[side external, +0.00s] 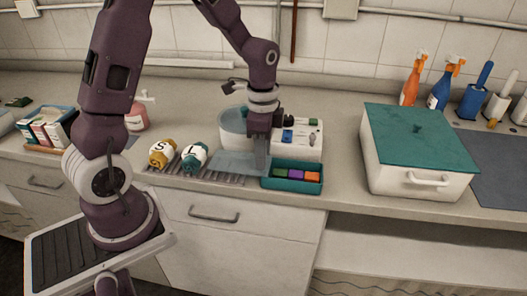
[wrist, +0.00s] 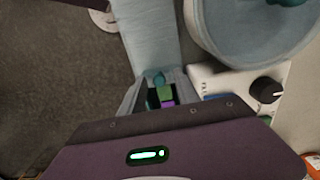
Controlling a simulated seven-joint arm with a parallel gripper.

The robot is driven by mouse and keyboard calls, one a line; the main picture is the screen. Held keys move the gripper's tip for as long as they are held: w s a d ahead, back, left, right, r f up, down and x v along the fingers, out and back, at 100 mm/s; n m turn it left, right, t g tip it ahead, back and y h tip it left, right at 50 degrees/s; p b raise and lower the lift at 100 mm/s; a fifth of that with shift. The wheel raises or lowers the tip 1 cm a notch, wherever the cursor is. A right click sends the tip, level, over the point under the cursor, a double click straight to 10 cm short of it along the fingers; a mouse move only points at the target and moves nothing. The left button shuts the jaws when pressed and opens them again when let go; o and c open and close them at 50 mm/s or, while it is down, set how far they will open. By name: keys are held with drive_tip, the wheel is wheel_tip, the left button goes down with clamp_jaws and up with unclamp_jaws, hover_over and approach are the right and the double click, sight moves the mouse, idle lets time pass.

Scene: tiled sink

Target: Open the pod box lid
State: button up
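The pod box (side external: 291,185) is a small teal tray-like box near the front of the counter. Green, purple and orange blocks show inside from above. A pale blue flat panel (side external: 232,164) lies against its left side; I cannot tell whether this is its lid. My gripper (side external: 262,168) points down at the box's left end, over the panel's right edge. In the wrist view, my gripper (wrist: 158,82) has a small teal piece between its fingertips, with green and purple blocks visible behind. Whether the fingers touch the teal piece is unclear.
A pale round bowl (side external: 231,122) and a white appliance (side external: 306,145) with a dark knob stand just behind. Two round-bodied jars (side external: 194,157) sit on the left. A large white box (side external: 413,175) with a teal top stands right, with bottles behind it.

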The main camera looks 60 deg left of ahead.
wheel_tip(320, 180, up, 7)
drive_tip(key=shift+r, duration=0.1)
idle(0.4)
drive_tip(key=shift+s, duration=0.1)
drive_tip(key=s+d+r+n+t, duration=0.2)
drive_tip(key=s+d+r+n, duration=0.1)
drive_tip(key=s, duration=0.6)
drive_tip(key=s+d+r+n+t, duration=0.3)
drive_tip(key=s+r+n, duration=0.3)
drive_tip(key=s, duration=0.3)
drive_tip(key=shift+s+d+r+t, duration=0.15)
drive_tip(key=shift+d+r+t, duration=0.15)
drive_tip(key=shift+d+r, duration=0.2)
